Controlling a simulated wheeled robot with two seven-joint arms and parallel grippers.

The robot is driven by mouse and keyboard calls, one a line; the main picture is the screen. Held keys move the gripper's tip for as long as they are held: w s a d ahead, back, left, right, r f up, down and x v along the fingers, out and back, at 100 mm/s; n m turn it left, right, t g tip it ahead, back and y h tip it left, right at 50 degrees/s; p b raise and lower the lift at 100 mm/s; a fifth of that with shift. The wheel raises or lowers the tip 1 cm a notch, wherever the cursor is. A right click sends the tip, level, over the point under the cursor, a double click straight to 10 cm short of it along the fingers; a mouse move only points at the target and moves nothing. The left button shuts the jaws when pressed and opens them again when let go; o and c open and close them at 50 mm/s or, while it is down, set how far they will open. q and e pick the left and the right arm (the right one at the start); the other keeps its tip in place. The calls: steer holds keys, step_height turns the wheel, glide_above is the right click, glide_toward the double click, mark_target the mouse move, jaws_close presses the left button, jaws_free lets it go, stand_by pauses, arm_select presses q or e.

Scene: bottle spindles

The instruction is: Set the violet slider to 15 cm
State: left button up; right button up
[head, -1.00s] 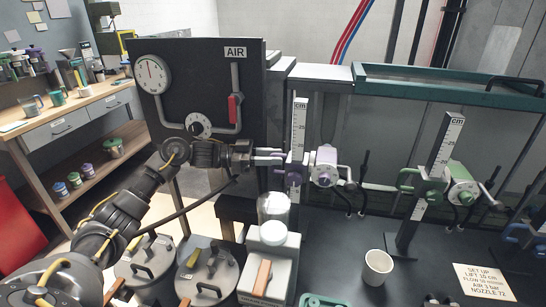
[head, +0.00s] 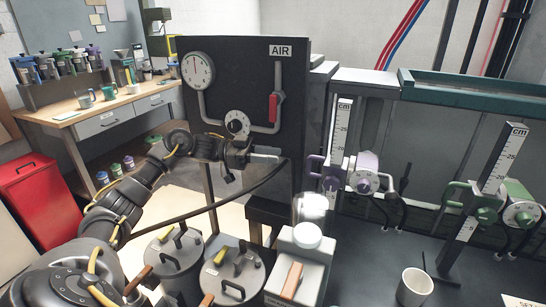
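The violet slider (head: 334,172) sits on an upright white cm scale (head: 342,125), below the 25 mark. The slider covers the part of the scale beside it, so I cannot read its exact height. A violet and white round knob unit (head: 364,174) is at its right side. My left gripper (head: 280,158) is left of the slider at about its height in the head view, apart from it with a gap. Its pale fingers point right and overlap from this angle, so their opening is unclear. My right gripper is out of view.
A black AIR panel (head: 290,90) with a gauge stands behind my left arm. A glass bottle (head: 311,207) stands on a grey unit below the slider. A green slider (head: 472,200) is on a second scale at right. A white cup (head: 414,286) is at the front.

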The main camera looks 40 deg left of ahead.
mark_target(308, 172)
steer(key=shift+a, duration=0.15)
